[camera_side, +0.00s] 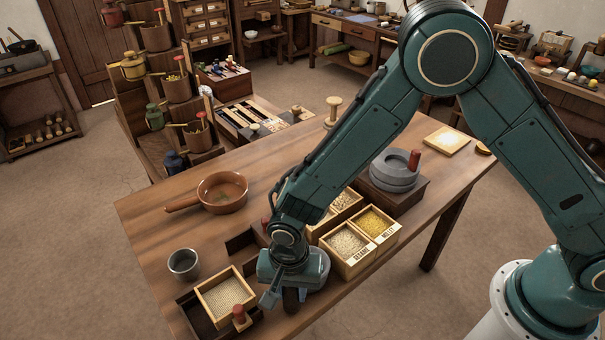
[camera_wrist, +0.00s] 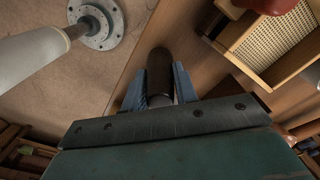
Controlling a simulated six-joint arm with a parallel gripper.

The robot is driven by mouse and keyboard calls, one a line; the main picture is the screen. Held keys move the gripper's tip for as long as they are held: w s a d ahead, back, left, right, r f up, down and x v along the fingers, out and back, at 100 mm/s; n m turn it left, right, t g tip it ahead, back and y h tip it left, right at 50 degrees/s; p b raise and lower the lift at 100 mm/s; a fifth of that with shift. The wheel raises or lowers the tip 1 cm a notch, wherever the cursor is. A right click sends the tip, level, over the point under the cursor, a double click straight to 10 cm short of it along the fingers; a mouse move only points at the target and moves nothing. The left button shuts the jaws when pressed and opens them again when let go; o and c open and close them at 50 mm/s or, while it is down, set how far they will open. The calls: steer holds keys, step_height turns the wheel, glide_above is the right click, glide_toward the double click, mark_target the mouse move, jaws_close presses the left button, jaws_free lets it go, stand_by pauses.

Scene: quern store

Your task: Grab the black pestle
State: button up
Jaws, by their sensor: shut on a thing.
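The black pestle (camera_side: 291,301) is a dark, rounded cylinder near the front edge of the table. My gripper (camera_side: 283,295) is over it, shut on it. In the wrist view, the two blue fingers press on either side of the pestle (camera_wrist: 159,68). The pestle's near part is hidden behind the gripper body. I cannot tell whether its lower end touches the table.
A wooden sieve box (camera_side: 226,297) with a red-brown knob stands left of my gripper, a grey cup (camera_side: 184,263) behind it. Grain boxes (camera_side: 349,250) and a stone quern (camera_side: 394,171) are to the right. A brown pan (camera_side: 221,190) lies farther back.

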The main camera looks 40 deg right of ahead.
step_height(320, 180, up, 19)
stand_by(0.6)
steer(key=shift+r, duration=0.1)
stand_by(0.4)
